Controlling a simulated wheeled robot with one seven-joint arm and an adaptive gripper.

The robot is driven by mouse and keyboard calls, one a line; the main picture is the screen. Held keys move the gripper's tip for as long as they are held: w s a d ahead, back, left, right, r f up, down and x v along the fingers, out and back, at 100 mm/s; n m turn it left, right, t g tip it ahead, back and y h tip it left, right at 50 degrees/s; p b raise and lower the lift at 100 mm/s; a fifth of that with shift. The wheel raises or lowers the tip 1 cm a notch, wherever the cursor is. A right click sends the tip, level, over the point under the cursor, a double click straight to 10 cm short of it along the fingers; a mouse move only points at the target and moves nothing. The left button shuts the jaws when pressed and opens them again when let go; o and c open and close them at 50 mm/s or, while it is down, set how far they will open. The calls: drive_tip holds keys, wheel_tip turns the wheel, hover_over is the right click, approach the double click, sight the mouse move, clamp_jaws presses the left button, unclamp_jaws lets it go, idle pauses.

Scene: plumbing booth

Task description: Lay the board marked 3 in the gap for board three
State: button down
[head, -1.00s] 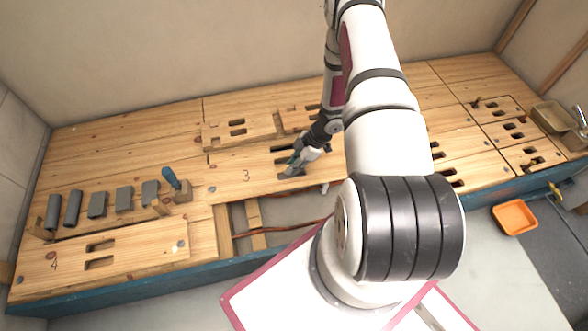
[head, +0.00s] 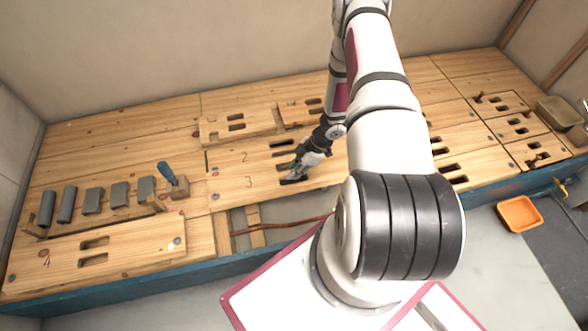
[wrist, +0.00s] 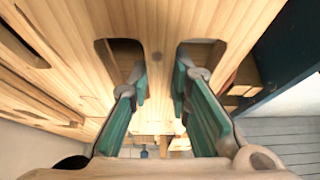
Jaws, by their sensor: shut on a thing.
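The board marked 3 (head: 232,187) is a long wooden plank with two slots, in the middle of the deck in the head view. My gripper (head: 293,178) is shut on it. In the wrist view, the fingers of my gripper (wrist: 158,82) reach into both slots and clasp the strip of board 3 (wrist: 158,30) between them. An open gap (head: 285,233) with a cross joist and copper pipe shows along the board's front edge. The board's right end is hidden behind my arm, and I cannot tell whether it is seated or raised.
Board 2 (head: 228,160) lies right behind board 3. Board 4 (head: 130,248) lies at the front left. Several grey blocks (head: 92,200) and a blue-handled tool (head: 168,174) stand on the left. An orange tray (head: 519,214) sits on the floor at right.

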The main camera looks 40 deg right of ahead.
drive_tip(key=shift+f, duration=0.5)
drive_tip(key=shift+f+b, duration=1.65)
drive_tip(key=shift+f, duration=0.1)
idle(0.8)
drive_tip(key=c, duration=1.4)
unclamp_jaws()
drive_tip(key=shift+d, duration=0.1)
drive_tip(key=v, duration=1.2)
